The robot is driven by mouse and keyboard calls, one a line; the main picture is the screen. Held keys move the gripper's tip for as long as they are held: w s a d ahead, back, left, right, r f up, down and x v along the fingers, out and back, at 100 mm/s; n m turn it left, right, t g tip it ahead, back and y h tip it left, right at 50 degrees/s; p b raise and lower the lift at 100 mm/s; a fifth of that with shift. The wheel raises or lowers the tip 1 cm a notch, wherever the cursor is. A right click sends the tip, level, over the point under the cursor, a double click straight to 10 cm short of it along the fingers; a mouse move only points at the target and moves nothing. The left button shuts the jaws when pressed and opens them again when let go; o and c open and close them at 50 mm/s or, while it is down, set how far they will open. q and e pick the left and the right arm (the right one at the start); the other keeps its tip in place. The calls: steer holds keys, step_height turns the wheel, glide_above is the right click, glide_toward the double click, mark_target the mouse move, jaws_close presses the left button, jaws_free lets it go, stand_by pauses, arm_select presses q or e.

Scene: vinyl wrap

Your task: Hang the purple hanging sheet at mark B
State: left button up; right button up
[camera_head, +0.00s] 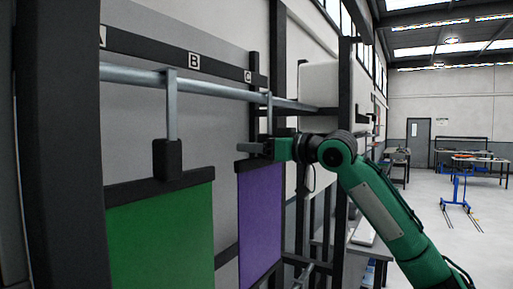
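The purple hanging sheet (260,215) hangs upright from the metal rail (215,89) by a thin stem (269,115), below and slightly right of mark C (248,76). Mark B (194,62) is on the dark board above the rail, left of C. My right gripper (257,148) is at the top of the purple sheet, by the foot of its stem. It covers the place where a grip block would be, so whether its fingers are closed on it is unclear. My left gripper is out of view.
A green sheet (160,240) hangs left of the purple one, its stem and black block (167,158) a little left of mark B. A gap separates the sheets. A dark post (60,150) stands at the left. Mark A (102,37) is partly hidden.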

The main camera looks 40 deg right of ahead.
steer(key=shift+f, duration=0.1)
steer(key=b+v, duration=0.8)
steer(key=v, duration=0.6)
steer(key=shift+w, duration=0.15)
